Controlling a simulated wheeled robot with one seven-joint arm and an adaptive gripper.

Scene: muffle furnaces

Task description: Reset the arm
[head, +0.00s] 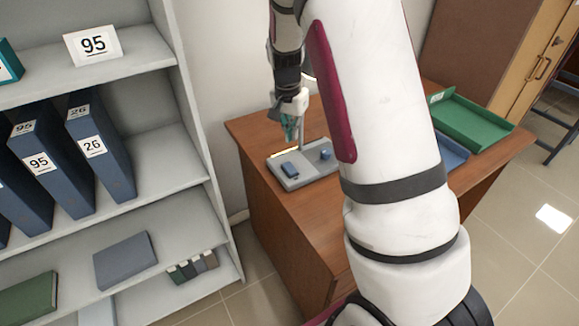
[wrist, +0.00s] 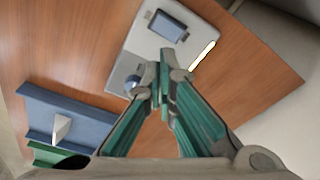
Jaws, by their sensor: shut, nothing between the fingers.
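My arm, white with a dark red stripe, rises across the middle of the head view and bends down over the wooden desk (head: 262,139). My gripper (head: 290,138) has teal finger pads and hangs above a grey device with a flat base (head: 301,183). In the wrist view my gripper (wrist: 160,95) has its fingertips together with nothing between them. The grey device (wrist: 140,45) lies beyond the tips, with a dark blue block (wrist: 166,26) and a round blue knob (wrist: 132,84) on it. Whether the fingertips touch the device cannot be told.
A green tray (head: 470,122) and a blue tray (head: 452,153) lie on the desk's right part, partly behind my arm. A grey shelf (head: 165,150) with blue binders (head: 100,146) stands at the left. A wooden cabinet (head: 535,50) stands at the back right. Tiled floor is open at right.

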